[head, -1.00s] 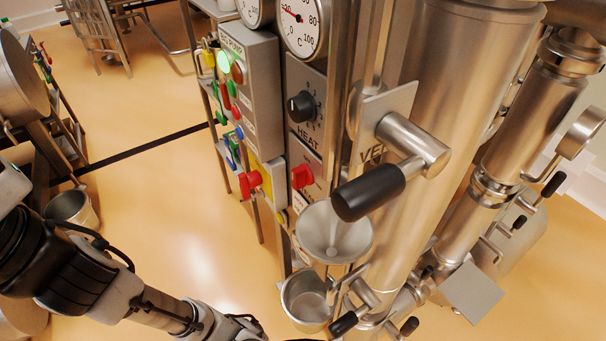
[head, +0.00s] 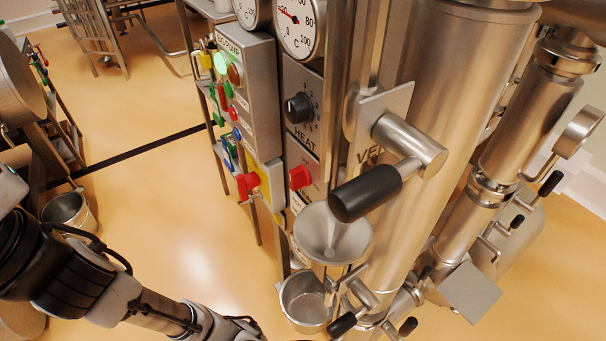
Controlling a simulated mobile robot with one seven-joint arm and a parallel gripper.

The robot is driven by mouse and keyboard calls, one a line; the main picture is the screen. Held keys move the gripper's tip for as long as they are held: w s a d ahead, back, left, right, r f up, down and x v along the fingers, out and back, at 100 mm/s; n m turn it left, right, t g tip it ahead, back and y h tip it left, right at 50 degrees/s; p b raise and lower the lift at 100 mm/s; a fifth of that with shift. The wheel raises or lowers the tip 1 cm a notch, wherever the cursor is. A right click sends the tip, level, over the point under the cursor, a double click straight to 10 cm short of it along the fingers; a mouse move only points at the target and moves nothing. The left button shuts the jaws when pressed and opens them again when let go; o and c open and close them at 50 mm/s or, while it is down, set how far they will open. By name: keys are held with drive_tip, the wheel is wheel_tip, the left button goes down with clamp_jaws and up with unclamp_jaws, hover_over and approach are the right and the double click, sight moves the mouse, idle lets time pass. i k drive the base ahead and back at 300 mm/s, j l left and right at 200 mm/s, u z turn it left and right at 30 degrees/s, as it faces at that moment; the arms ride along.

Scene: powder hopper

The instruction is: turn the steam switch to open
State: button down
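A red rotary switch (head: 300,177) sits on a grey panel below the black HEAT knob (head: 299,108). Its label is too small and partly covered to read, so I cannot be sure it is the steam switch. A second red switch (head: 248,185) is on a yellow plate at the lower end of the pump box (head: 247,85). My arm (head: 150,308) comes in from the lower left and runs out at the bottom edge. My gripper is out of view below the picture.
A metal funnel (head: 333,238) and a small pot (head: 305,302) stand out below the panel. A black-handled lever (head: 366,191) juts out in front of the big steel column (head: 450,90). The floor (head: 170,220) left of the panels is clear.

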sight(298, 177)
drive_tip(key=k+j, duration=0.1)
drive_tip(key=j, duration=0.35)
drive_tip(key=k+j+z, duration=0.1)
drive_tip(key=j, duration=0.4)
drive_tip(key=k+j, duration=0.1)
drive_tip(key=j, duration=0.35)
